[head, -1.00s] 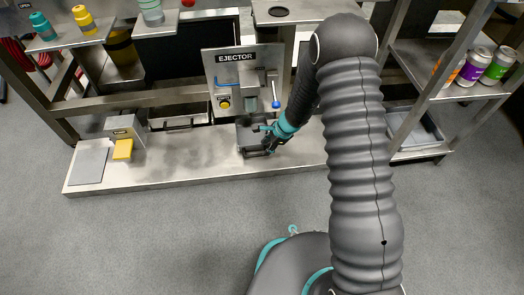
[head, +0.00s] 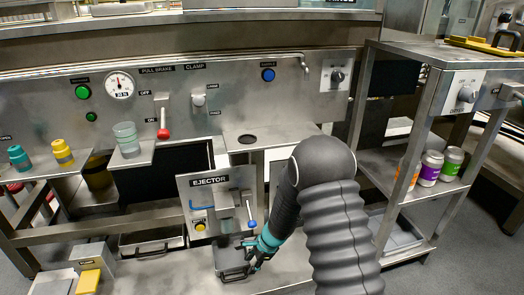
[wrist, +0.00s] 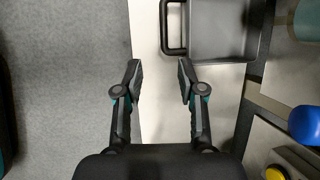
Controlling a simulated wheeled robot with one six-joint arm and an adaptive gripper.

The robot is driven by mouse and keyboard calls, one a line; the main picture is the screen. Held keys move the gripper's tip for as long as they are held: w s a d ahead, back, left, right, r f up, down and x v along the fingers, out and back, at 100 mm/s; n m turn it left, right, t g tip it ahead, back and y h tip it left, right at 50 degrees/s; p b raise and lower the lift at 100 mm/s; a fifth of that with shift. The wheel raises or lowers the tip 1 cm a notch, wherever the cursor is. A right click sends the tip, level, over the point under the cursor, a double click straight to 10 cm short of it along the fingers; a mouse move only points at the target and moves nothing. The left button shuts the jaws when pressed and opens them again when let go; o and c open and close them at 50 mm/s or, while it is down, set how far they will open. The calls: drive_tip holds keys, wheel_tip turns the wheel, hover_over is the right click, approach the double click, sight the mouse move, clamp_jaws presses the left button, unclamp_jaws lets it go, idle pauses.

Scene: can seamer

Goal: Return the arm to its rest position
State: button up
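My gripper (wrist: 158,77) is open and empty in the wrist view, its two fingers apart above the edge of a pale bench. In the head view my gripper (head: 252,257) is low in front of the ejector, beside the dark tray. My arm (head: 325,205) reaches from the lower right, bends at a high elbow and slopes down to the left. The dark tray (head: 232,268) with a handle sits below the ejector panel. In the wrist view the tray (wrist: 222,28) and its handle lie ahead of the fingertips, apart from them.
The ejector panel (head: 211,183) with a blue-tipped lever (head: 249,212) stands close behind my gripper. Right of my arm, a metal rack (head: 424,120) holds several cans (head: 430,168). A yellow pedal (head: 88,281) is at lower left. Grey floor (wrist: 65,90) is clear left of the bench.

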drive_tip(key=s+d+r+n+g, duration=0.3)
drive_tip(key=s+r+n, duration=0.2)
drive_tip(key=s+n, duration=0.3)
drive_tip(key=s+d+r+n+t+h+p, duration=0.1)
drive_tip(key=s+d+r, duration=0.5)
drive_tip(key=r, duration=0.8)
drive_tip(key=s+d+r+n+t+h+p, duration=0.2)
drive_tip(key=s+d+r+n+t+p, duration=0.1)
drive_tip(key=r, duration=1.1)
drive_tip(key=s+d+r+n+t+h+p, duration=0.2)
drive_tip(key=s+d+r+t+p, duration=0.2)
drive_tip(key=s+d+r, duration=0.5)
wheel_tip(320, 180, up, 5)
drive_tip(key=shift+s+f+p, duration=0.1)
drive_tip(key=shift+s+p, duration=0.4)
drive_tip(key=shift+p, duration=0.2)
